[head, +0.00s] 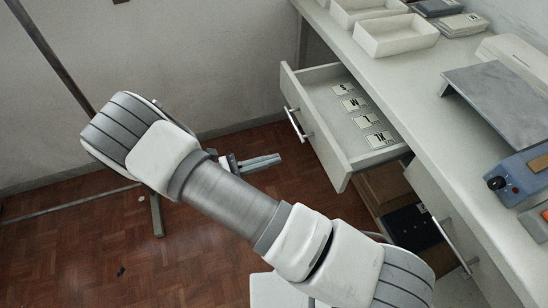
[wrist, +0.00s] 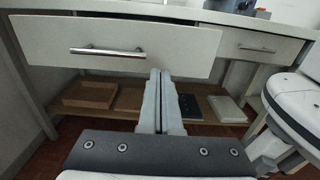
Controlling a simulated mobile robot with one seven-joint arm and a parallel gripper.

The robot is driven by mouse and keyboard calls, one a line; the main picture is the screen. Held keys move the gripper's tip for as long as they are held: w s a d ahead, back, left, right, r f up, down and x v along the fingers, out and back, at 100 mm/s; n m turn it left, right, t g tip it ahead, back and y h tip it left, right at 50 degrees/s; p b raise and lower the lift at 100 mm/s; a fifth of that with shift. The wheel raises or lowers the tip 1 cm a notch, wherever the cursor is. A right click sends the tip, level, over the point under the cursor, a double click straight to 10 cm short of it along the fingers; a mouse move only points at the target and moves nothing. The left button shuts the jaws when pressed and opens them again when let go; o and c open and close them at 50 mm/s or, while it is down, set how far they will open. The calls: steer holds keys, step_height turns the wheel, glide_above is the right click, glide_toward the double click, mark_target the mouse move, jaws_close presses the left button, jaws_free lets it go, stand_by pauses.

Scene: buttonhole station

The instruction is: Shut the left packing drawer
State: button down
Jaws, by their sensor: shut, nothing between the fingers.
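The left packing drawer (head: 316,138) is pulled out from the bench in the head view, with several letter-marked cards lying inside. Its front with a metal bar handle (head: 297,124) faces left. In the wrist view the drawer front (wrist: 180,45) spans the upper left, with its handle (wrist: 108,52). My gripper (head: 278,158) is shut and empty, off to the left of the drawer front and apart from it in the head view. In the wrist view the fingertips (wrist: 160,72) appear over the lower edge of the drawer front, right of the handle. Contact cannot be told there.
The bench top (head: 440,118) carries white trays (head: 395,35), a grey plate (head: 505,85) and a blue control box (head: 520,172). A second drawer (wrist: 258,46) sits to the right, apparently closed. A low shelf holds a brown tray (wrist: 90,95) and a black item. Floor left of the drawer is open.

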mark_target(372, 136)
steer(key=b+x, duration=0.2)
steer(key=x, duration=0.9)
steer(key=shift+d, duration=0.15)
steer(key=p+x, duration=0.3)
steer(key=x, duration=1.7)
steer(key=shift+w+d+r, duration=0.1)
steer(key=shift+w+d, duration=0.1)
steer(key=shift+d, duration=0.1)
steer(key=shift+d, duration=0.1)
